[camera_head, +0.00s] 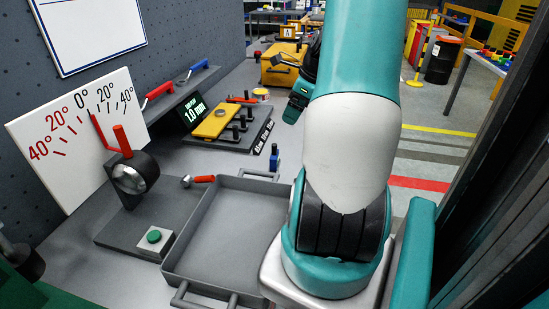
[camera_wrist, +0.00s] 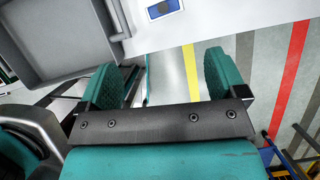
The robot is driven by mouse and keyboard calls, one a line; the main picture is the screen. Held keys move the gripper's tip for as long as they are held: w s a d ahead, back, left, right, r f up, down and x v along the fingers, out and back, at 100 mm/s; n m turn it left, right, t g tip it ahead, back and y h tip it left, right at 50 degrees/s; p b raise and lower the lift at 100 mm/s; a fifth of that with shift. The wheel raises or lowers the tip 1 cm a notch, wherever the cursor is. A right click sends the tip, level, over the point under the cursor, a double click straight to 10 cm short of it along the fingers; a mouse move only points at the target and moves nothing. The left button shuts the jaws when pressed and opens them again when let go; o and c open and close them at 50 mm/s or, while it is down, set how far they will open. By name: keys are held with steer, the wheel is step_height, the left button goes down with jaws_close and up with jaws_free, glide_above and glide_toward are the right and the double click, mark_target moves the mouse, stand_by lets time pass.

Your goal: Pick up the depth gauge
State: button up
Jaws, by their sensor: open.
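A small blue upright tool (camera_head: 274,157) with a dark top stands on the grey bench just behind the tray's far right corner. A blue and white piece (camera_wrist: 165,8) at the top edge of the wrist view looks like the same tool, cut off by the frame. It may be the depth gauge, but I cannot read any marking. My gripper (camera_wrist: 160,82) is open, with two teal fingers wide apart and nothing between them. It is apart from the blue piece, and bench edge and floor show beyond the fingers. In the head view my arm hides much of it.
An empty grey tray (camera_head: 183,222) with handles fills the front of the bench. Left of it are a green button box (camera_head: 154,241) and an angle dial board (camera_head: 72,135). Behind are a yellow block (camera_head: 215,121) with black posts and a small display (camera_head: 193,110).

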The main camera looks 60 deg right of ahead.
glide_toward(274, 153)
steer(key=x, duration=0.5)
steer(key=shift+w+d+p+x, duration=0.15)
steer(key=shift+p+x, duration=0.25)
steer(key=shift+x, duration=0.5)
steer(key=shift+d+p+x, duration=0.1)
steer(key=shift+p+x, duration=0.25)
steer(key=shift+x, duration=0.55)
steer(key=shift+w+d+p+x, duration=0.15)
steer(key=shift+p+x, duration=0.25)
steer(key=shift+x, duration=0.5)
steer(key=shift+s+r+m, duration=0.1)
steer(key=shift+r+m, duration=0.05)
steer(key=shift+m, duration=0.15)
steer(key=c, duration=1)
